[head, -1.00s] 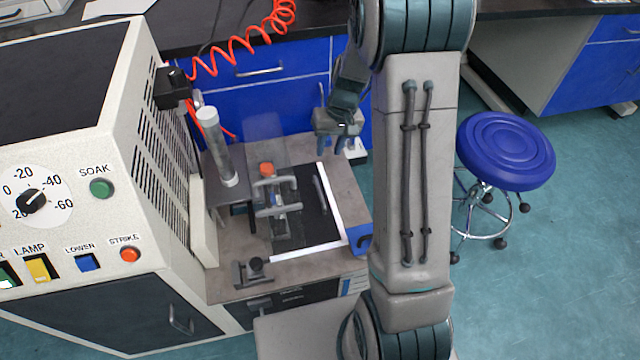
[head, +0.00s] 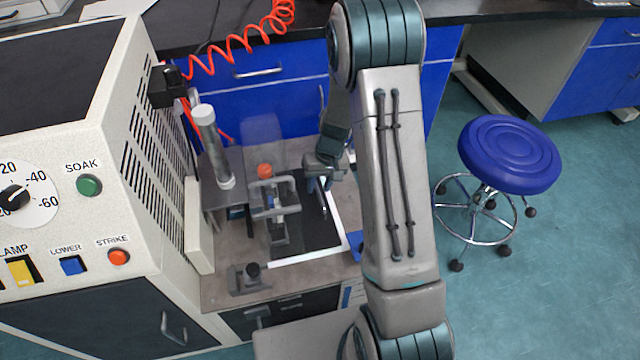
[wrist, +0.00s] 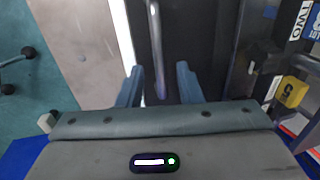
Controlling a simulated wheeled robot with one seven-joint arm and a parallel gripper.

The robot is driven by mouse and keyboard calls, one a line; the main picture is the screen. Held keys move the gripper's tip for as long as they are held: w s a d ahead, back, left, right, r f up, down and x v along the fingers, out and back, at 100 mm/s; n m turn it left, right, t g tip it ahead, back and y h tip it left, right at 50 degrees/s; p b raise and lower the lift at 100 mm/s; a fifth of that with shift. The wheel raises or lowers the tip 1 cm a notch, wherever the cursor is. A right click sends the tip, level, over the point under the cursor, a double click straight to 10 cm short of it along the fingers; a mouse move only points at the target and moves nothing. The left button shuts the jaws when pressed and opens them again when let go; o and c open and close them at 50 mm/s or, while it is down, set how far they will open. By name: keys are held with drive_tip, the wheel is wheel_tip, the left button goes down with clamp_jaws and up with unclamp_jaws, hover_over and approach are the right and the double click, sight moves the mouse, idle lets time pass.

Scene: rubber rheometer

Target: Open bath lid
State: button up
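The bath lid (head: 308,235) is a dark flat panel with a white border, lying shut on the grey bench top of the machine. A slim metal bar handle (head: 323,207) stands on its right part. The handle also shows in the wrist view (wrist: 156,45), running away from me between the finger lines. My gripper (head: 322,184) is over the far right part of the lid, by the handle. In the wrist view my gripper (wrist: 160,84) is open, with one finger on each side of the handle's line. I cannot tell how far the fingertips are above the lid.
A metal clamp fixture (head: 272,200) with an orange knob (head: 264,170) and a clear shield stand left of the handle. A vertical cylinder (head: 211,145) and the control cabinet (head: 90,220) are farther left. A blue stool (head: 508,155) stands on the floor at right.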

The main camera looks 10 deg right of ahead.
clamp_jaws()
drive_tip(key=d+b, duration=0.1)
drive_tip(key=d, duration=1.5)
drive_tip(key=shift+d, duration=0.35)
unclamp_jaws()
wheel_tip(320, 180, up, 14)
drive_tip(key=d+p, duration=0.2)
drive_tip(key=p, duration=0.1)
drive_tip(key=shift+d+f+p, duration=0.2)
drive_tip(key=shift+d+p, duration=0.1)
drive_tip(key=shift+p, duration=0.05)
